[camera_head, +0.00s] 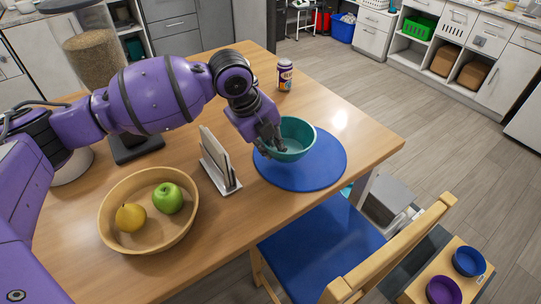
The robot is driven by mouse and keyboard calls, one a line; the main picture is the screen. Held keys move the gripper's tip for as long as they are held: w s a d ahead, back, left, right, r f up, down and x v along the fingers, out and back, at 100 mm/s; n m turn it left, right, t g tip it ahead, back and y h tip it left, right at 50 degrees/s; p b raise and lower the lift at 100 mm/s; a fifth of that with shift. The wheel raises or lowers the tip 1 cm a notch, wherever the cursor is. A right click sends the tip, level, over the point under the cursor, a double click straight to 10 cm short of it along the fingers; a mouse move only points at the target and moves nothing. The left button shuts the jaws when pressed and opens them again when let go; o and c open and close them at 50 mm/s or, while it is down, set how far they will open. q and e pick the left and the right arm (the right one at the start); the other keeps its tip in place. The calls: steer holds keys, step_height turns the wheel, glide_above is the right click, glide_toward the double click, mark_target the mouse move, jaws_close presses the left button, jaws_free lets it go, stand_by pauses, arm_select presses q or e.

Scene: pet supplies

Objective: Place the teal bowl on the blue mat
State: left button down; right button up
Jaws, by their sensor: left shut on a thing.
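The teal bowl (298,139) is upright over the blue mat (318,176), toward the mat's far left part. I cannot tell whether its base touches the mat. The round blue mat lies flat near the right edge of the wooden table. My left gripper (273,146) is shut on the bowl's left rim, and its fingers hide part of that rim. My right gripper is not in view.
A napkin holder (219,163) stands left of the mat. A wooden bowl (118,220) holds a green apple (168,198) and a yellow fruit (131,217). A purple-labelled jar (285,76) stands behind the mat. A blue-seated chair (321,247) is at the front edge.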

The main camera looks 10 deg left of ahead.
arm_select(q)
steer(key=x, duration=0.2)
steer(key=a+x, duration=0.1)
steer(key=x, duration=0.1)
steer(key=shift+f, duration=0.1)
steer(key=c, duration=1.7)
jaws_free()
steer(key=shift+a+f, duration=0.1)
steer(key=shift+f, duration=0.05)
steer(key=shift+s, duration=0.1)
steer(key=v, duration=1.2)
